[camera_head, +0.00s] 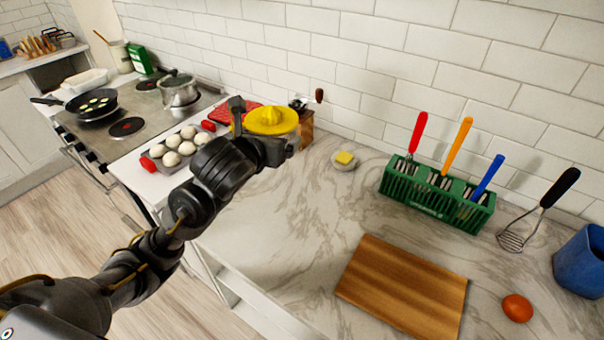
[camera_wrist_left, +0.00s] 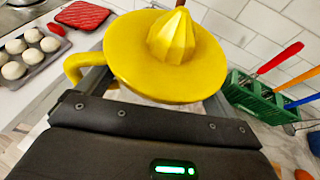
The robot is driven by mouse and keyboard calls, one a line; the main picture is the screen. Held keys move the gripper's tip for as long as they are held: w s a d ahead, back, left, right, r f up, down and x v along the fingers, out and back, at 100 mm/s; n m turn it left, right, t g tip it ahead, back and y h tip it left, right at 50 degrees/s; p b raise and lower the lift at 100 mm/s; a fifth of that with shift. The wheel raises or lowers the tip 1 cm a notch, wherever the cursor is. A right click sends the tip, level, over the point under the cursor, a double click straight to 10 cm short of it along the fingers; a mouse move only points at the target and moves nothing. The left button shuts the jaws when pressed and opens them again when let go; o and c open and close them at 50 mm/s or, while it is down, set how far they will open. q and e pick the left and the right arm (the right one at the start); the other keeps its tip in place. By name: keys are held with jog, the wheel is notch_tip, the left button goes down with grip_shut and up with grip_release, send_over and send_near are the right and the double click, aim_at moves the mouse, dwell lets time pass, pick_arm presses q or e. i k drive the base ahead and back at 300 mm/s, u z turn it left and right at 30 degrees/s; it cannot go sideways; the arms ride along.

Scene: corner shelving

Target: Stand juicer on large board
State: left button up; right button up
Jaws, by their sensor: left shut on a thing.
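The yellow juicer (camera_head: 270,120), with a ribbed cone on top and a handle at one side, is upright in my left gripper (camera_head: 264,133). In the left wrist view the juicer (camera_wrist_left: 165,55) sits between the two fingers, which are shut on it. Its lower part is mostly hidden by the gripper. It appears held above the counter's left part. The wooden board (camera_head: 402,286) lies flat and bare at the front of the counter, to the right of and nearer than the juicer. My right gripper is not in view.
A green rack (camera_head: 436,197) with colored-handled utensils stands behind the board. A small dish with butter (camera_head: 344,160), a masher (camera_head: 512,238), an orange-red egg-shaped item (camera_head: 517,308) and a blue container (camera_head: 582,262) are around. The marble between gripper and board is clear.

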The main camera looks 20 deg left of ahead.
aim_at(396, 281)
jog(key=k, duration=0.5)
jog(key=u, duration=1.6)
jog(key=k, duration=1.35)
jog(key=z, duration=1.5)
jog(key=i, duration=0.5)
